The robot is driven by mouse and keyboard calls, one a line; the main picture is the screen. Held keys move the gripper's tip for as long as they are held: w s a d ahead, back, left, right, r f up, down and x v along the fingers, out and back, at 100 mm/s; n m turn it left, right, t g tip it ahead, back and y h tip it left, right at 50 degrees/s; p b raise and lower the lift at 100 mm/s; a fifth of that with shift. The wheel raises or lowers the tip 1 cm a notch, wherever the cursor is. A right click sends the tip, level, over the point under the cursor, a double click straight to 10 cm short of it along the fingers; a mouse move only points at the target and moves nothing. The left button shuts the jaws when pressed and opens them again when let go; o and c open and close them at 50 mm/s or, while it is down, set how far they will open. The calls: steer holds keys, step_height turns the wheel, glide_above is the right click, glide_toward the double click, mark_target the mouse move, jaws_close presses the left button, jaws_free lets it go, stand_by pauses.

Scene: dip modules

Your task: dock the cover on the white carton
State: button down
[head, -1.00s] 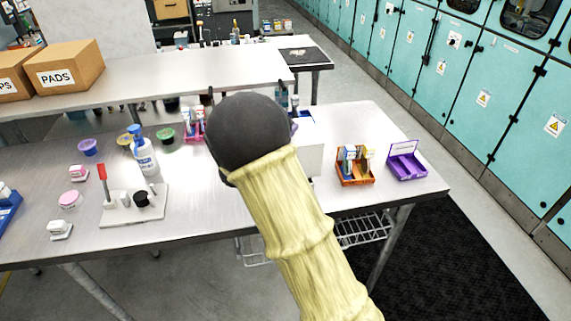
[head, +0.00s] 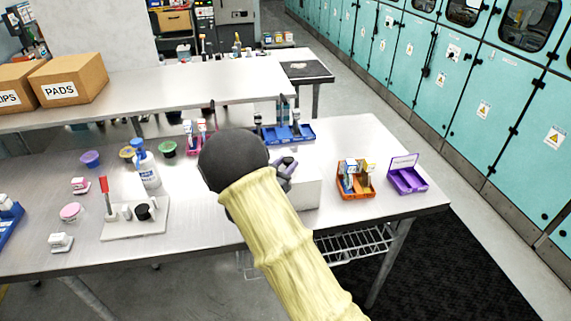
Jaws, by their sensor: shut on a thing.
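The white carton (head: 306,194) stands on the steel table right of the middle, partly behind my arm. A pale, flat top that looks like the cover (head: 308,170) lies at its upper end. I cannot tell whether the cover is fully seated or just above the carton. My gripper (head: 289,166) is at this top, with only part of its fingers showing past my dark wrist. It is shut on the cover, though the grip itself is mostly hidden.
A blue bin (head: 289,134) stands behind the carton. An orange holder (head: 356,180) and a purple tray (head: 407,178) stand to the right. A pump bottle (head: 147,168) and a white stamp board (head: 135,216) are on the left. Bare tabletop shows at the front right.

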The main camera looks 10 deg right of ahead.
steer(key=shift+f, duration=0.25)
steer(key=c, duration=1)
jaws_free()
steer(key=shift+c, duration=0.2)
steer(key=shift+s, duration=0.1)
steer(key=shift+r, duration=0.2)
steer(key=shift+r, duration=0.25)
steer(key=b+v, duration=0.2)
steer(key=v, duration=1)
steer(key=shift+f, duration=0.1)
